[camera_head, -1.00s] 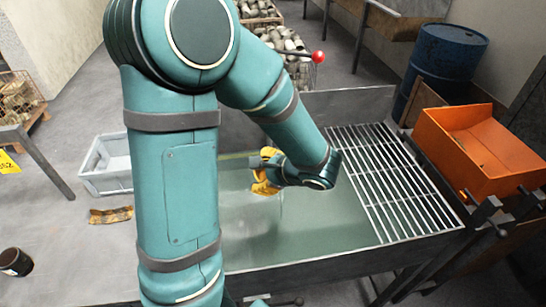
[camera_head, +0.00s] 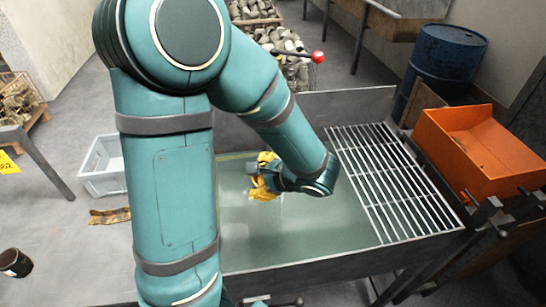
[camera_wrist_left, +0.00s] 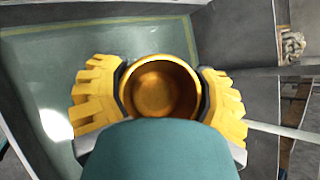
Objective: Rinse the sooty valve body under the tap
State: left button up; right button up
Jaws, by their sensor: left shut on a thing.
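My left gripper (camera_head: 264,178) reaches in from the left over the sink basin (camera_head: 330,238). Its yellow ribbed fingers also show in the left wrist view (camera_wrist_left: 160,92). They are shut on the valve body (camera_wrist_left: 158,88) from both sides. The valve body shows as a brass-coloured round piece with its open mouth facing the wrist camera. Its outer sides are largely hidden by the fingers and wrist, so I cannot tell how much soot is on it. A faint pale vertical streak shows below the gripper in the head view. I cannot make out the tap outlet. My right gripper is not in view.
A slatted metal rack (camera_head: 392,180) covers the basin's right side. An orange bin (camera_head: 484,155) and blue drum (camera_head: 444,62) stand to the right. A red-knobbed lever (camera_head: 318,57) rises behind the basin. A pale crate (camera_head: 103,165) lies left, partly behind my arm.

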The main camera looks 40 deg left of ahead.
aim_at(256, 179)
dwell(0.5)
pick_arm(q)
jog(key=shift+s+d+r+p, duration=0.3)
jog(key=shift+s+r+p, duration=0.2)
jog(key=shift+s+r, duration=0.2)
jog(key=shift+s+d+r+p, duration=0.3)
jog(key=shift+s+r+p, duration=0.2)
jog(key=shift+s+r, duration=0.15)
jog(key=shift+s+d+r, duration=0.1)
jog(key=shift+s, duration=0.1)
jog(key=b, duration=0.1)
jog(key=s+r+b, duration=0.1)
jog(key=b, duration=0.1)
jog(key=shift+s+d+r+b, duration=0.1)
jog(key=shift+s+d+b, duration=0.15)
jog(key=shift+d+b, duration=0.05)
jog(key=shift+w, duration=0.15)
